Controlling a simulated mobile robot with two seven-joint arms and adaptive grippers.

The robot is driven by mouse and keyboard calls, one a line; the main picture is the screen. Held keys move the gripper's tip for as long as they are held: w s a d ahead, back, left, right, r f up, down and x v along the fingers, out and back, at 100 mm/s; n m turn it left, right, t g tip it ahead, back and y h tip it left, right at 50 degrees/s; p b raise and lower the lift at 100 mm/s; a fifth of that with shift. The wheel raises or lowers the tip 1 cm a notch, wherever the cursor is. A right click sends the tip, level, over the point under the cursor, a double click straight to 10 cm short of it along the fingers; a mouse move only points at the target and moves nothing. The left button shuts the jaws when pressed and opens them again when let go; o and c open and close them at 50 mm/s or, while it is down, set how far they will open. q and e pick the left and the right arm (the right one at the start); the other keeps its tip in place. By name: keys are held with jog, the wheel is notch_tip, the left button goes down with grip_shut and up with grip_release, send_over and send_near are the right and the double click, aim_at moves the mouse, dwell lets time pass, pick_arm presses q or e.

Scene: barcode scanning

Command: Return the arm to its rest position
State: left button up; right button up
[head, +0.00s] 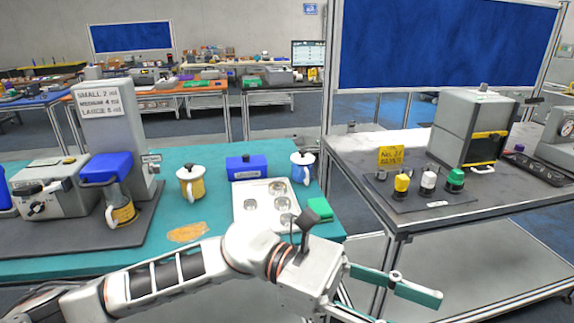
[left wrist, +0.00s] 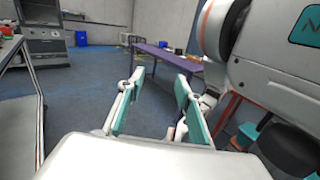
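My left arm (head: 165,276) reaches across the bottom of the head view from the left, in front of the teal table. Its gripper (head: 392,297) points right, past the table's right end and in front of the gap between the two tables. In the left wrist view the two teal-padded fingers of this gripper (left wrist: 158,92) stand apart with nothing between them, and open floor shows beyond. My right arm and gripper are in neither view.
A dark table (head: 440,212) at right holds a grey machine (head: 462,120). A purple table (left wrist: 170,56) stands beyond the fingers.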

pick_arm(q)
jog(key=w+a+n+t+h, duration=0.4)
jog(key=w+n+t+h, duration=0.6)
jog(key=n, duration=1)
jog(key=w+a+f+n+t+y, duration=0.45)
jog(key=f+n+t+y, duration=0.2)
jog(key=n, duration=0.25)
jog(key=w+a+f+n+t+y, duration=0.4)
jog(key=a+f+n+t+y, duration=0.15)
jog(key=n+t, duration=0.35)
jog(key=s+a+f+n+g+y, duration=0.15)
jog(key=a+f+n+y, duration=0.35)
jog(key=f, duration=0.5)
jog(key=s+a+f+n+y, duration=0.3)
jog(key=a+f+n, duration=0.4)
jog(key=f, duration=0.3)
jog(key=s+a+f+n+g+y, duration=0.1)
jog(key=s+a+f+n+g, duration=0.1)
jog(key=s+a+f, duration=0.3)
jog(key=s+a+f+n+g+y, duration=0.2)
jog(key=s+a+f+n, duration=0.2)
jog(key=s+f, duration=0.4)
jog(key=shift+a+f+g, duration=0.4)
jog(key=shift+f, duration=0.15)
